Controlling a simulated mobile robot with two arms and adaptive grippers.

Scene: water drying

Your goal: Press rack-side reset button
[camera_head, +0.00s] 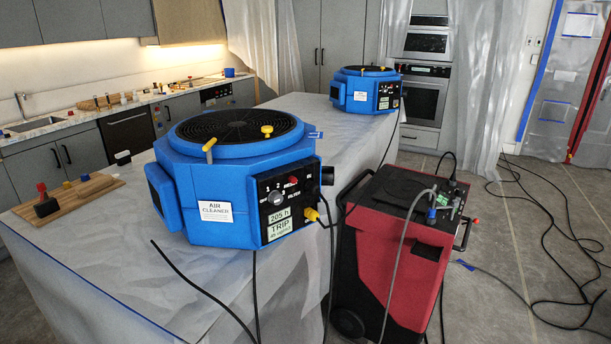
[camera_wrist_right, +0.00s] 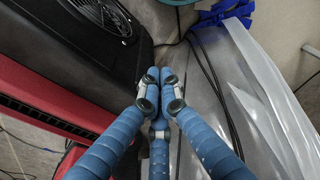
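A blue air cleaner (camera_head: 230,180) stands on the near part of the covered island, with a dark front panel (camera_head: 290,192) carrying a red button (camera_head: 293,179), a knob and a label reading TRIP. A second blue air cleaner (camera_head: 365,90) stands farther back, with small controls on its panel (camera_head: 388,95). I cannot tell which of these is the rack-side one. In the right wrist view my right gripper (camera_wrist_right: 160,80) has its blue fingers drawn together, with nothing seen between them. It is above the gap beside a black and red machine (camera_wrist_right: 75,50). My left gripper is not shown.
A red and black wheeled machine (camera_head: 395,240) stands right of the island, with a grey hose and cables. Black cables (camera_head: 560,225) lie on the floor at right. A wooden board (camera_head: 75,195) with small blocks lies on the island's left. Plastic sheeting (camera_head: 90,280) covers the island.

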